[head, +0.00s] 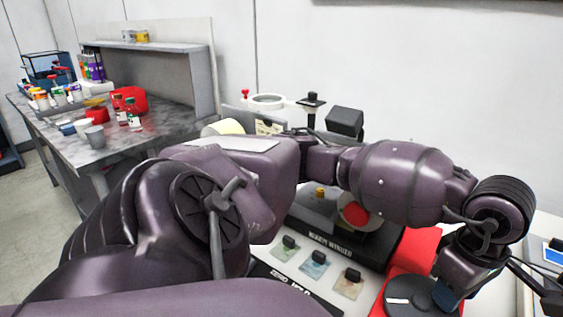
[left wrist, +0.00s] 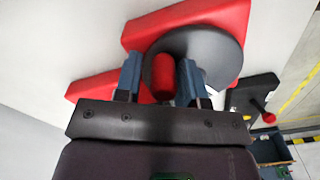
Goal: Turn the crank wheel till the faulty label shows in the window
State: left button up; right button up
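The dark round crank wheel (head: 411,296) sits on a red base at the lower right of the head view. In the left wrist view the wheel (left wrist: 215,50) has a red knob (left wrist: 163,76) standing up from it. My left gripper (left wrist: 160,80) has its two blue fingers on either side of this knob, with gaps visible, so it looks open around it. In the head view the left gripper (head: 449,296) is beside the wheel, partly hidden by my wrist. The label rewinder (head: 330,243) stands behind my arm, which covers much of it. I cannot make out the window or a faulty label. My right gripper is not in view.
Several small cards with dark clips, one at the front (head: 349,284), lie left of the wheel. A side table (head: 140,140) with bottles and cups stands at the left. My left arm crosses the workspace.

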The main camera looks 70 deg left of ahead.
pick_arm(q)
jog(key=shift+o, duration=0.5)
jog(key=shift+s+r, duration=0.1)
jog(key=shift+r, duration=0.25)
jog(key=shift+s+r+p, duration=0.15)
jog(key=shift+r+p, duration=0.35)
jog(key=shift+r, duration=0.35)
notch_tip(320, 180, up, 2)
jog(key=shift+p, duration=0.45)
jog(key=shift+r+p, duration=1)
jog(key=shift+r, duration=1.35)
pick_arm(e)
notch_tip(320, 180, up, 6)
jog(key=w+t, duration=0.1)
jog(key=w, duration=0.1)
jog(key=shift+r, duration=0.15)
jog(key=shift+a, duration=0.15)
